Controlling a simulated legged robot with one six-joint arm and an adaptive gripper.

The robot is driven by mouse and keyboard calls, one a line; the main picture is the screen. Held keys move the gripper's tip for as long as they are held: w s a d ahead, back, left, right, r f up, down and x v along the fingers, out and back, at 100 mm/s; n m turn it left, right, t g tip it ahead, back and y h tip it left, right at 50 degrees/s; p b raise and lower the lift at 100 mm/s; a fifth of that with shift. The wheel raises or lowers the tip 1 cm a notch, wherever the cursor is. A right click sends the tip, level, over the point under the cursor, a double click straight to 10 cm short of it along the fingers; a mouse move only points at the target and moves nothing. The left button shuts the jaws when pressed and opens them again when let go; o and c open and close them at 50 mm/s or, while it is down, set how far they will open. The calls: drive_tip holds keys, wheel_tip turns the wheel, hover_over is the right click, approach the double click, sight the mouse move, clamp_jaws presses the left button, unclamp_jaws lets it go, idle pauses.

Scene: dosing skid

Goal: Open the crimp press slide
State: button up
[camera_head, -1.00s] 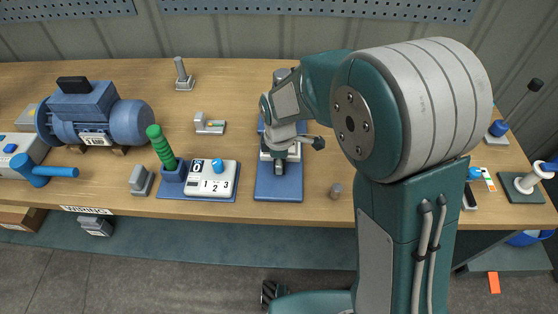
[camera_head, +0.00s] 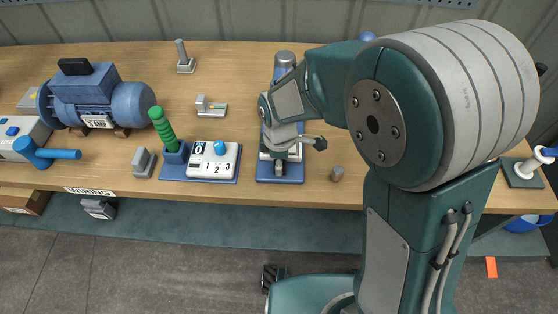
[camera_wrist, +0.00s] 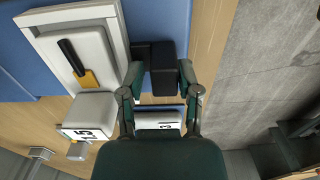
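The crimp press stands on a blue base plate (camera_head: 267,176) at the middle of the bench in the head view, mostly hidden under my arm. In the wrist view its blue plate (camera_wrist: 172,18) shows, with a pale housing (camera_wrist: 108,38) that has a black lever over a yellow part. My gripper (camera_wrist: 161,80) points down at the press, its two fingers spread apart. A black block (camera_wrist: 162,70) lies between and just beyond the fingertips. Whether the fingers touch it is not clear. My fingertips are hidden in the head view.
A counter box (camera_head: 213,160) with a green-handled lever (camera_head: 163,128) stands left of the press. A blue motor (camera_head: 95,97) is farther left. A small metal fixture (camera_head: 210,106) stands behind the counter box.

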wheel_tip(320, 180, up, 12)
idle(0.5)
idle(0.3)
drive_tip(key=s+d+r+m+t, duration=0.2)
drive_tip(key=s+d+r+m, duration=0.2)
drive_tip(key=d+m, duration=0.5)
drive_tip(key=s+d+r+m+t, duration=0.3)
drive_tip(key=s+d+r+m, duration=0.1)
drive_tip(key=s+d+m, duration=0.4)
drive_tip(key=shift+s+d+m+t, duration=0.35)
drive_tip(key=shift+s+m, duration=0.15)
drive_tip(key=shift+s, duration=0.2)
